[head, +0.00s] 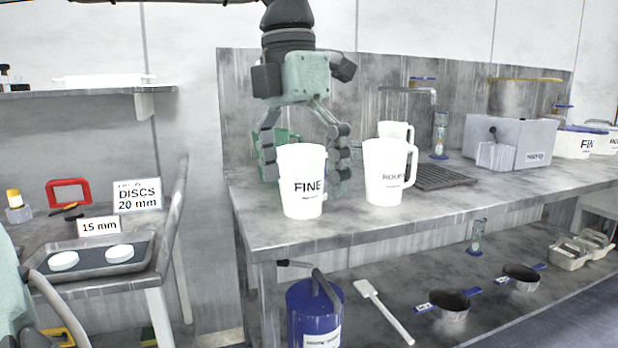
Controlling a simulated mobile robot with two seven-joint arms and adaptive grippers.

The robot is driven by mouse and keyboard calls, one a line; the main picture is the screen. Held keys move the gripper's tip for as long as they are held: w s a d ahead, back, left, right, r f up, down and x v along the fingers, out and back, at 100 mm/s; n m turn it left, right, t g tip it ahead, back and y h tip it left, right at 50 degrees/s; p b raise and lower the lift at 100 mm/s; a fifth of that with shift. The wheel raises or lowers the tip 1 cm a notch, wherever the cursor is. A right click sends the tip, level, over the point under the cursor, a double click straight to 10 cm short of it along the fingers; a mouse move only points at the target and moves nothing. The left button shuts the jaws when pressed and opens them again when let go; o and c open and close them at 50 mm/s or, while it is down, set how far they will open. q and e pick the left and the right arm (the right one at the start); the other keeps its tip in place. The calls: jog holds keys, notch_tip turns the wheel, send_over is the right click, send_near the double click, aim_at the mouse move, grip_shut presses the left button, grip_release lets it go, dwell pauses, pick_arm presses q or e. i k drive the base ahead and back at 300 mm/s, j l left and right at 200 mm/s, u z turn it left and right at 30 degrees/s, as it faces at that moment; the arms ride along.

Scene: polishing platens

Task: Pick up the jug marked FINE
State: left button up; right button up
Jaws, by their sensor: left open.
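The jug marked FINE (302,200) is white and stands upright near the left front corner of the metal bench. My left gripper (303,150) comes down from above, fingers pointing down and apart. One finger shows at the jug's left edge and the other at its right, partly behind it. I cannot tell whether they touch it. The jug's handle is not visible. A second white jug (383,172), its label partly readable as ROU, stands just to the right with its handle on the right. My right gripper is not in view.
Another white jug (397,131) stands behind the second one. A green object (288,139) is behind the gripper. A grey box (513,143) and white tubs sit farther right. The bench front between them is clear. A blue canister (312,318) stands below.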

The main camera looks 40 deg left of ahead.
aim_at(301, 166)
jog(key=i+j, duration=0.45)
jog(key=j, duration=0.15)
jog(key=i+j, duration=0.45)
jog(key=j, duration=0.1)
